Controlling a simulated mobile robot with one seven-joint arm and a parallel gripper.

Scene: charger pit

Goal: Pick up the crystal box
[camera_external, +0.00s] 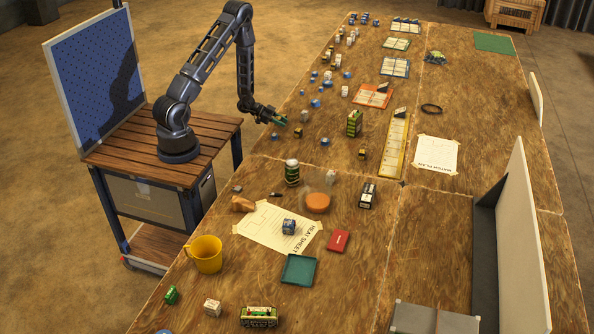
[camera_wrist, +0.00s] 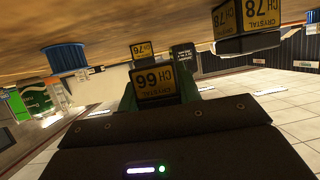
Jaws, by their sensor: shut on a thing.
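My gripper (camera_external: 281,119) reaches over the left edge of the long wooden table in the external view, near several small boxes and blue pieces. In the wrist view its green fingers are shut on a small dark box (camera_wrist: 155,84) with a yellow label. The label shows "CRYSTAL", "CH" and a number like 66 or 99, and looks upside down. The held box is too small to make out in the external view. Two similar yellow-labelled crystal boxes show beyond it in the wrist view, one marked 78 (camera_wrist: 243,18) and one marked 76 (camera_wrist: 143,50).
Several small boxes (camera_external: 298,132) stand near the gripper. A yellow mug (camera_external: 207,254) and teal tray (camera_external: 298,270) are at the front. A blue spool (camera_wrist: 66,57) shows in the wrist view.

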